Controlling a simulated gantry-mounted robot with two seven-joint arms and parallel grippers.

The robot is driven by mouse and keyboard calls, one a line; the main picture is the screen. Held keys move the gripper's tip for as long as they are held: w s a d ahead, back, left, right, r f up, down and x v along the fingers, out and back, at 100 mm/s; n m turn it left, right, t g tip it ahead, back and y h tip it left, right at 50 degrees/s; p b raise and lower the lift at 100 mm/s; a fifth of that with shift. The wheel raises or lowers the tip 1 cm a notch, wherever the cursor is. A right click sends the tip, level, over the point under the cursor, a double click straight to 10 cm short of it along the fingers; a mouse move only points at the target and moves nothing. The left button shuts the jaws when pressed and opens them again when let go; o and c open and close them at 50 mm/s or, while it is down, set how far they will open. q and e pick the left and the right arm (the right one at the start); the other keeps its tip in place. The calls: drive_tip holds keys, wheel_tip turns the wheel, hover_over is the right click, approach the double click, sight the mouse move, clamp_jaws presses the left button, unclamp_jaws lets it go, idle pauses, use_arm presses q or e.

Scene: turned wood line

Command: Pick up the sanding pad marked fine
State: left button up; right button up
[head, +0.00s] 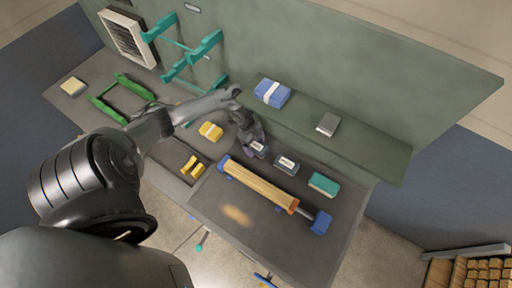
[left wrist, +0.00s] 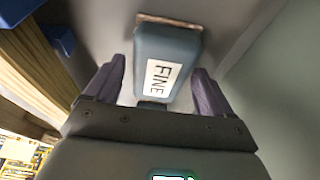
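The sanding pad marked FINE (left wrist: 152,42) is a blue-grey block with a white label, seen from above in the left wrist view. In the head view this pad (head: 258,149) lies on the dark bench top, partly hidden by my left gripper. My left gripper (left wrist: 158,82) is open, with one dark finger on each side of the pad's near end. Gaps show between the fingers and the pad, so it does not look clamped. My left gripper also shows in the head view (head: 254,141). My right gripper is not in view.
A similar grey pad (head: 286,165) and a teal pad (head: 323,184) lie to the right. A turned wood piece (head: 258,183) lies in front between blue supports. Yellow blocks (head: 210,131) sit left. A shelf (head: 370,143) behind carries a blue pack (head: 272,93) and a grey box (head: 328,124).

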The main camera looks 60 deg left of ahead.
use_arm(q)
drive_tip(key=c, duration=0.9)
drive_tip(key=shift+r, duration=0.15)
